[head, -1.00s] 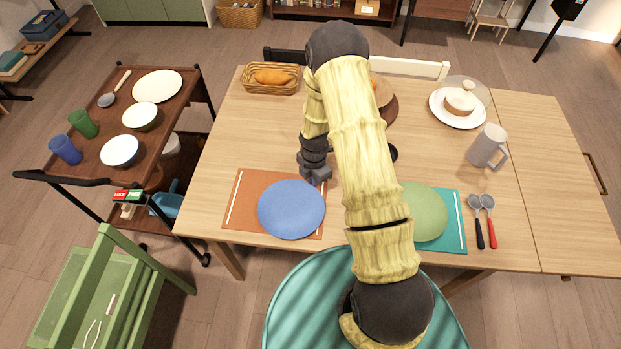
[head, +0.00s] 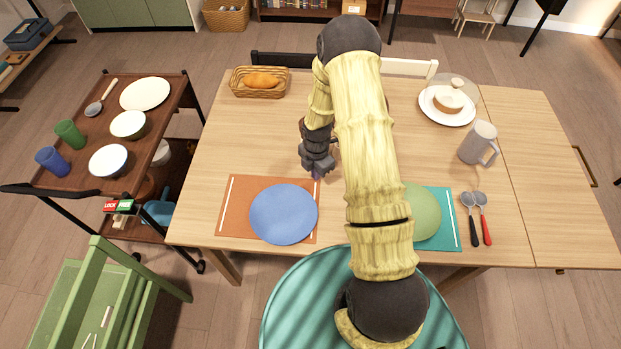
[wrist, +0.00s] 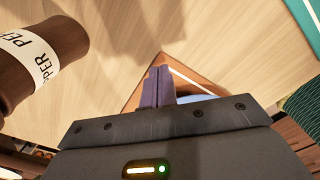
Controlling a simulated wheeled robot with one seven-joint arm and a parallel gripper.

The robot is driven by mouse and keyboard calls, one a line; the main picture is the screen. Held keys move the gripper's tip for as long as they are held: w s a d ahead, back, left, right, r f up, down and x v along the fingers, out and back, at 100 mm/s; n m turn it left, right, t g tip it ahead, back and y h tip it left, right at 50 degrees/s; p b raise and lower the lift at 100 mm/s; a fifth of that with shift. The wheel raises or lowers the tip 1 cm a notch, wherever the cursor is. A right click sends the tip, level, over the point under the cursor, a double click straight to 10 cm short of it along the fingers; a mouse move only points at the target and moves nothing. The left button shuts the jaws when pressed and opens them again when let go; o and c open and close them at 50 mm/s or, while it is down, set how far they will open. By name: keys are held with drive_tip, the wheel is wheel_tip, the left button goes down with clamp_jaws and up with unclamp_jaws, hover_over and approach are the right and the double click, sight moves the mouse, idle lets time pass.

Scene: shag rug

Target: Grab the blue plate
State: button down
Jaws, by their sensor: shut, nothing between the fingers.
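The blue plate (head: 284,214) lies flat on an orange placemat (head: 234,222) at the near left of the table. My gripper (head: 317,174) is above the table just behind the plate's upper right side, apart from it, with nothing held. In the wrist view my gripper's purple fingers (wrist: 158,86) are pressed together. Beyond them the blue plate (wrist: 196,99) shows only as a thin strip, mostly hidden by the gripper body, with the placemat corner (wrist: 172,66) beside it.
A brown pepper mill (wrist: 42,60) stands close to my gripper in the wrist view. A green plate (head: 420,212) lies partly behind my arm on a teal placemat (head: 445,230). Bare table lies left of my gripper.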

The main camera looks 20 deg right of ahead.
wheel_tip(320, 180, up, 8)
drive_tip(key=shift+s+a+r+b, duration=0.2)
drive_tip(key=shift+s+b, duration=0.1)
drive_tip(key=shift+b, duration=0.1)
drive_tip(key=c, duration=2.2)
unclamp_jaws()
drive_tip(key=c, duration=1.9)
unclamp_jaws()
drive_tip(key=s+a+r+m+t, duration=0.1)
drive_tip(key=s+r+m, duration=0.4)
drive_tip(key=r+m, duration=0.1)
drive_tip(key=s+a+r+m, duration=0.1)
drive_tip(key=s+r+m, duration=0.4)
drive_tip(key=m, duration=0.4)
drive_tip(key=s+a+r+m+t, duration=0.1)
drive_tip(key=s+a+r+m, duration=0.1)
drive_tip(key=s+r+m, duration=0.4)
drive_tip(key=shift+s+r+m+t, duration=0.1)
drive_tip(key=shift+r+m+t, duration=0.2)
drive_tip(key=shift+r+m, duration=0.45)
